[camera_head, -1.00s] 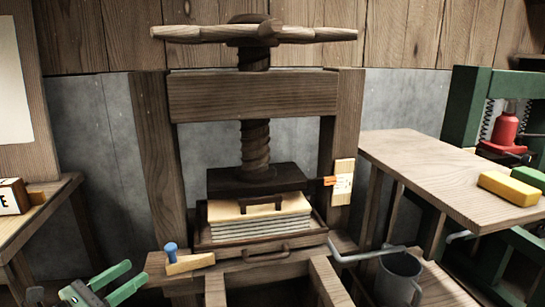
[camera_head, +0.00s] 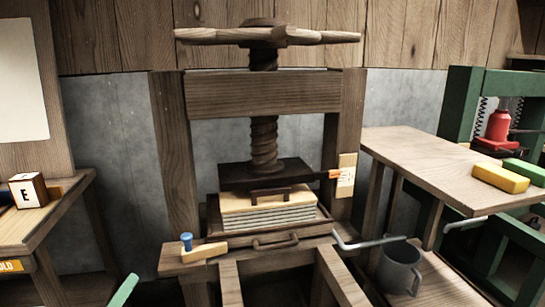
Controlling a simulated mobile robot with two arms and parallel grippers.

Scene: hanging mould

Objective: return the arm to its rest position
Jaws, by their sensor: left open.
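My left gripper (camera_head: 124,290) shows only as a green fingertip at the bottom left edge of the head view. It is open, with nothing seen in it, and the rest of it is out of frame. It is apart from the wooden screw press (camera_head: 262,97) that stands in the middle. The dark press plate (camera_head: 237,178) is low over a wooden board with a handle, which lies on a stack of pale layers (camera_head: 268,217). My right gripper is not in view.
A small wooden piece with a blue knob (camera_head: 187,240) is at the press's front left. A block marked E (camera_head: 28,190) sits on the left table (camera_head: 55,215). A grey mug (camera_head: 399,268) stands low right. The right table (camera_head: 425,175) holds yellow and green blocks.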

